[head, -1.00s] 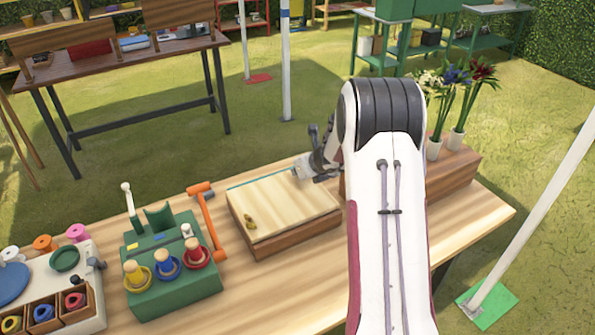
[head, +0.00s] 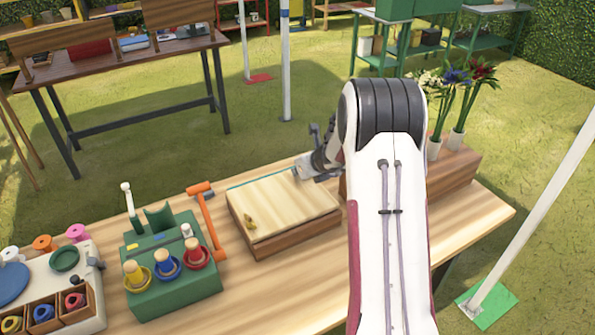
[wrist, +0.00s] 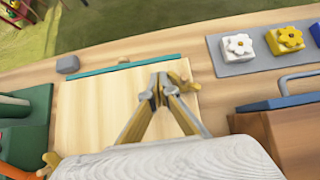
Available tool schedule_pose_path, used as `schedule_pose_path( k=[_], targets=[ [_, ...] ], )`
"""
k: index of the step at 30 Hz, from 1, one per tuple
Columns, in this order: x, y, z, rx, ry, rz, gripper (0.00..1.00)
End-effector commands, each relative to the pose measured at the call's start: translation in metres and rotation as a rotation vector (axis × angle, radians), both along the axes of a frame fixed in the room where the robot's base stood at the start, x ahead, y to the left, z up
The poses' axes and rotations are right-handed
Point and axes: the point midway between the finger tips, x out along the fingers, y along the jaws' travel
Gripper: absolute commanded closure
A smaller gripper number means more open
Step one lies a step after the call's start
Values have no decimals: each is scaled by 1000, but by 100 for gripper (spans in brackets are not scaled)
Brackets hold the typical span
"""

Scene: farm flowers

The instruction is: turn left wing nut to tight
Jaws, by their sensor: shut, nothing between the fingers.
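The press, a low wooden box with a pale top board (head: 285,202), stands on the bench. A brass wing nut (head: 250,222) sits at its front left; it also shows at the lower left of the wrist view (wrist: 50,162). A second brass wing nut (wrist: 180,82) sits near the board's right side, just right of my fingertips. My gripper (wrist: 158,88) is shut and empty over the board's right half. I cannot tell if it touches that nut. In the head view my gripper (head: 305,172) is at the board's far right corner, partly hidden by my arm.
A green stand with coloured pegs (head: 168,270) and an orange-handled tool (head: 205,222) are left of the press. A wooden box with a blue-edged lid (wrist: 285,125) and a grey tray with flower tiles (wrist: 265,50) are at right. The bench in front is clear.

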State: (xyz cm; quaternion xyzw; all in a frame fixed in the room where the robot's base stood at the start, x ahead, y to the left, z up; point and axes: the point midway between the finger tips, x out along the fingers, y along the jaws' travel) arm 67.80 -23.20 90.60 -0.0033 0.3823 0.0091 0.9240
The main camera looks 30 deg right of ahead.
Motion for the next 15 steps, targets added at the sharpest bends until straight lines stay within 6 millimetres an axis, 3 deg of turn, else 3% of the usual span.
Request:
schedule_pose_path(
  k=[15],
  targets=[
    [-2,-15,0,-3,1,-7,100]
  ],
)
